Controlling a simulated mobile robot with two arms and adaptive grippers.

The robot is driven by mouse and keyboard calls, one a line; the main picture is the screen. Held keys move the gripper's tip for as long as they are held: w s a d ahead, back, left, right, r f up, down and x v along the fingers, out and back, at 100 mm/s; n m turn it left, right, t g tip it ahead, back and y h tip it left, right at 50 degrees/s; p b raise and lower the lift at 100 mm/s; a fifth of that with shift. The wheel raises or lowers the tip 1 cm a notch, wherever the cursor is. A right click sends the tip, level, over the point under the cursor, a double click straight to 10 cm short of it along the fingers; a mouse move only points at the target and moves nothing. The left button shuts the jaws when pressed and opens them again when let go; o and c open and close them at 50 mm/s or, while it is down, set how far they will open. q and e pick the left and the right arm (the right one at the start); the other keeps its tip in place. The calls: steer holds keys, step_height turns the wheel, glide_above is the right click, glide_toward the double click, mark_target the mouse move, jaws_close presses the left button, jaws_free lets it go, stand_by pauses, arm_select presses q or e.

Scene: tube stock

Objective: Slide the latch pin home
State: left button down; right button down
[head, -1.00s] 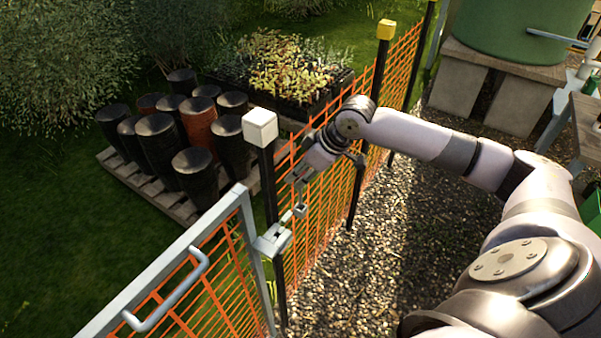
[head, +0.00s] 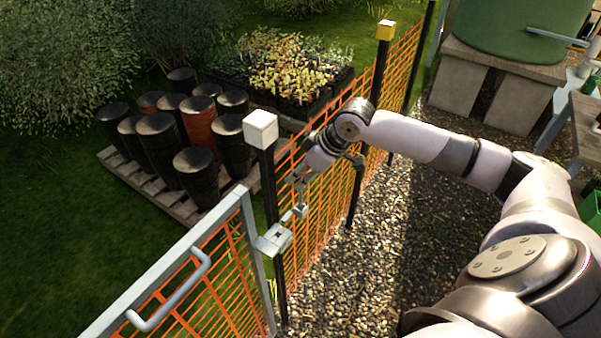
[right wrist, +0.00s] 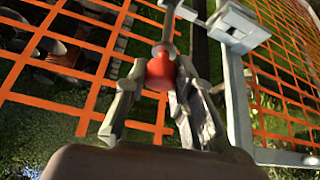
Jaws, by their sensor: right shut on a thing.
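The latch pin shows in the right wrist view as a grey rod (right wrist: 168,24) with a red knob (right wrist: 160,73). My right gripper (right wrist: 158,82) is shut on the red knob, one finger on each side. In the head view this gripper (head: 299,183) is by the orange mesh, just above the latch; the knob cannot be made out there. The grey latch block (head: 272,240) is at the gate's edge beside the black post; it also shows in the right wrist view (right wrist: 236,27). How far the pin sits in the latch cannot be told. My left gripper is not in view.
The grey-framed gate (head: 170,255) has a pull handle (head: 172,292). A white-capped post (head: 261,130) and orange mesh fence (head: 335,185) stand beside it. Black pots (head: 160,145) stand on a pallet behind the fence. Gravel (head: 370,260) lies open on the near side.

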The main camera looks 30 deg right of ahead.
mark_target(300, 204)
steer(key=shift+f, duration=0.2)
steer(key=shift+f, duration=0.7)
steer(key=shift+f, duration=0.15)
steer(key=shift+f+b, duration=0.6)
steer(key=shift+f, duration=0.7)
steer(key=shift+f, duration=0.2)
steer(key=shift+f+b, duration=0.3)
steer(key=shift+f, duration=1.35)
steer(key=c, duration=1.3)
jaws_free()
